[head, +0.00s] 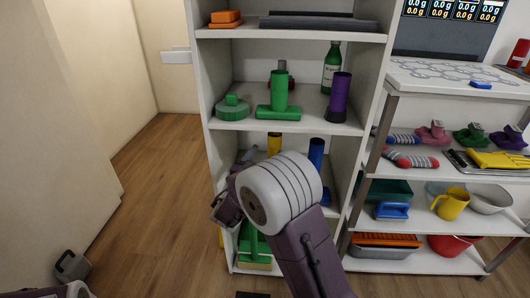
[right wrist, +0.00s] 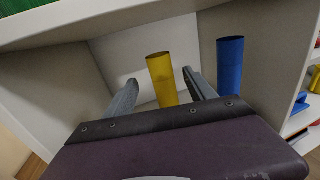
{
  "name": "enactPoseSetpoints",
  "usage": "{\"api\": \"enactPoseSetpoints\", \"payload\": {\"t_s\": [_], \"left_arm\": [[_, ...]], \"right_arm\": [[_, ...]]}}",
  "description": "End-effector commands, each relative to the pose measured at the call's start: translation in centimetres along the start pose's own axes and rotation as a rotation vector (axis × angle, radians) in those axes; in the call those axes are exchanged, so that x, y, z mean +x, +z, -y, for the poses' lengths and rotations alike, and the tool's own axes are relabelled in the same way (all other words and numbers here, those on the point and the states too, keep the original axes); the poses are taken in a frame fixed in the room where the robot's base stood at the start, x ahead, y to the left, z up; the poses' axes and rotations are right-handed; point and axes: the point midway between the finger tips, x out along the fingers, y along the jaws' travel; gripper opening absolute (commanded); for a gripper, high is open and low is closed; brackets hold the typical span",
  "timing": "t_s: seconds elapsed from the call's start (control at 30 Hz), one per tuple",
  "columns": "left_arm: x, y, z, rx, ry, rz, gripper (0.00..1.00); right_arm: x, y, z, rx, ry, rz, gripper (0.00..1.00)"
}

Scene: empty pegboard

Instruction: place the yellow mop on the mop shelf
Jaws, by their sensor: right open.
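A yellow upright cylinder, which looks like the yellow mop's handle (head: 274,144), stands in the middle compartment of the white shelf unit. Its lower part is hidden behind my right arm in the head view. My right gripper (head: 246,158) reaches into that compartment and is open. In the right wrist view, the yellow handle (right wrist: 162,80) shows between the two open fingers (right wrist: 160,85), apart from both. Its base is hidden behind the gripper body.
A blue upright handle (head: 316,153) stands close on the right of the yellow one. The shelf board above (head: 300,121) holds green and purple items and a bottle (head: 331,68). A green item (head: 254,243) is below. A rack (head: 375,190) stands on the right; floor on the left is mostly clear.

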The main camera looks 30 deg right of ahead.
Motion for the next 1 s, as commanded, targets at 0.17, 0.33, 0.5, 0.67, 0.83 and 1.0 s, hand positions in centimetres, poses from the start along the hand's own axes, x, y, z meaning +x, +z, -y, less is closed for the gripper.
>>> {"api": "enactPoseSetpoints", "payload": {"t_s": [0.17,0.33,0.5,0.67,0.83,1.0], "left_arm": [[-0.2,0.0,0.0,0.000,0.000,0.000,0.36],[-0.1,0.0,0.0,0.000,0.000,0.000,0.36],[-0.1,0.0,0.0,0.000,0.000,0.000,0.36],[-0.1,0.0,0.0,0.000,0.000,0.000,0.36],[-0.1,0.0,0.0,0.000,0.000,0.000,0.36],[-0.1,0.0,0.0,0.000,0.000,0.000,0.36]], "right_arm": [[-0.7,0.0,0.0,0.000,-0.001,0.000,0.64],[-0.7,-0.1,0.1,0.000,-0.001,0.000,0.64],[-1.3,-3.5,5.3,0.122,-0.173,-0.168,0.64],[-9.4,-13.0,15.1,0.582,-0.675,-0.565,0.64],[-20.8,-19.0,15.2,1.230,-1.233,-0.802,0.64],[-25.0,-19.7,11.4,1.710,-1.586,-0.815,0.64]]}}
